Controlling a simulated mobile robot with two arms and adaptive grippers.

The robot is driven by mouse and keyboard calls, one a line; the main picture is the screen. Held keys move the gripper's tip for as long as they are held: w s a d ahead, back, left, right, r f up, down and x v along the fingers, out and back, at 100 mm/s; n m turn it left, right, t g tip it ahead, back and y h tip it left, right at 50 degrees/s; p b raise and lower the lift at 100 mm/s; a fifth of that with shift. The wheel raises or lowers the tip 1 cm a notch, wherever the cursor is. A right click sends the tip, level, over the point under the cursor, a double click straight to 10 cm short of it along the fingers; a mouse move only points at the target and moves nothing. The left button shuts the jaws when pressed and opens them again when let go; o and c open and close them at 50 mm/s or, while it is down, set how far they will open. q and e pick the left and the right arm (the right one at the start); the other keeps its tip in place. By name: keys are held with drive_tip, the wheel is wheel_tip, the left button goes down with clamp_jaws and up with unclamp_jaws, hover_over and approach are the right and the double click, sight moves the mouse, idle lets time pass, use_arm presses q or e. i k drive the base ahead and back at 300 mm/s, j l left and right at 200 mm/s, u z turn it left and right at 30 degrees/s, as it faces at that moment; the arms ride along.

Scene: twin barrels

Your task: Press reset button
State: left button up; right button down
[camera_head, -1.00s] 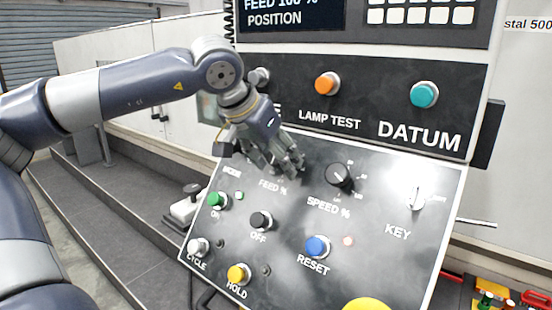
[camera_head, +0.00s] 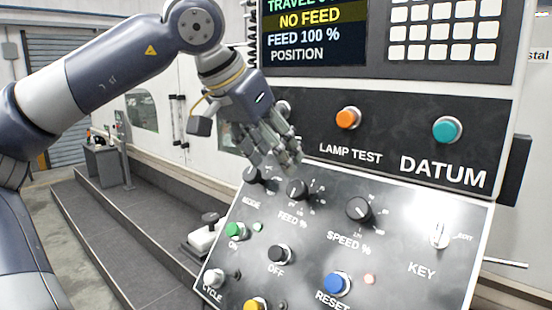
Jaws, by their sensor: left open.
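The blue reset button (camera_head: 337,284) sits low on the sloped control panel (camera_head: 310,256), with the word RESET beneath it. My left gripper (camera_head: 274,158) is above and to the left of the button, over the upper part of the panel near the mode and feed knobs. Its fingers point down and are open, with nothing between them. It is clearly apart from the reset button. My right gripper is out of view.
Near the reset button are a black OFF button (camera_head: 281,254), a green ON button (camera_head: 236,230), a yellow button (camera_head: 256,304) and a speed knob (camera_head: 359,209). Above are an orange lamp test button (camera_head: 348,118) and a teal datum button (camera_head: 447,130). Steps (camera_head: 120,235) lie at left.

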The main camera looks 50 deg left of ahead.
sight(334, 284)
drive_tip(key=k+l, duration=0.1)
drive_tip(key=k, duration=0.65)
drive_tip(key=k+l, duration=0.15)
drive_tip(key=k, duration=0.6)
